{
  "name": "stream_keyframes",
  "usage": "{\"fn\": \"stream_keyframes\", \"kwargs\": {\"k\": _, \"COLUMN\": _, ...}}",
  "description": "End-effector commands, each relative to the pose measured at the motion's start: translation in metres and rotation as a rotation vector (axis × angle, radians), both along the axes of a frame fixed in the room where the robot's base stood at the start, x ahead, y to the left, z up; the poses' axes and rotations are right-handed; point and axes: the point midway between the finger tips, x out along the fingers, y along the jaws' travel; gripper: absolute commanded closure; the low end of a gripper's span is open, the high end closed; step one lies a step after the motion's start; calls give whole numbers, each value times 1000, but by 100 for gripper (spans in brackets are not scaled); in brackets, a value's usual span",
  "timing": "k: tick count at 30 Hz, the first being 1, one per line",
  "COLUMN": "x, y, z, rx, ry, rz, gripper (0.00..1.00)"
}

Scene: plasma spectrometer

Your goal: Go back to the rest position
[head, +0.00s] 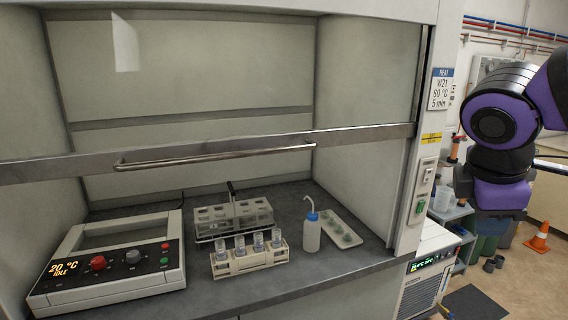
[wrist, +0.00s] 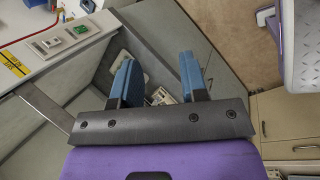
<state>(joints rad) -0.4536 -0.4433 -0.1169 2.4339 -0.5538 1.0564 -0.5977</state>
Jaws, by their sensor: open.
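My gripper (wrist: 157,75) shows in the wrist view with its two blue fingers apart and nothing between them. In the head view my purple and black arm hangs at the right, outside the fume hood (head: 365,75); the fingers cannot be made out there. Inside the hood, on the dark worktop, stand a heater unit (head: 110,262) reading 20 °C IDLE, a grey rack with a handle (head: 233,216), a beige rack of several clear vials (head: 249,259), a wash bottle (head: 312,235) with a blue cap, and a white tray (head: 342,228) with small round items.
The hood's sash (head: 215,155) is partly raised, with its handle bar across the opening. Right of the hood are a lit instrument (head: 428,268), a shelf with bottles (head: 450,215) and an orange cone (head: 538,242). Open floor (head: 520,285) lies at the lower right.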

Motion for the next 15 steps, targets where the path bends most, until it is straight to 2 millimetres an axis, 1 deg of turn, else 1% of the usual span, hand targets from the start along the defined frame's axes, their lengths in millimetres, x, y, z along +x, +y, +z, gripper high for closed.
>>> {"fn": "stream_keyframes", "kwargs": {"k": 1, "x": -11, "y": -6, "z": 2, "rx": 76, "ry": -38, "rz": -110, "gripper": 60}}
{"fn": "stream_keyframes", "kwargs": {"k": 6, "x": -41, "y": -11, "z": 7, "rx": 344, "ry": -167, "rz": -485, "gripper": 60}}
{"fn": "stream_keyframes", "kwargs": {"k": 9, "x": -55, "y": -10, "z": 10, "rx": 487, "ry": -237, "rz": -689, "gripper": 60}}
{"fn": "stream_keyframes", "kwargs": {"k": 12, "x": -65, "y": -8, "z": 14, "rx": 605, "ry": -293, "rz": -854, "gripper": 60}}
{"fn": "stream_keyframes", "kwargs": {"k": 15, "x": -71, "y": -6, "z": 16, "rx": 685, "ry": -330, "rz": -966, "gripper": 60}}
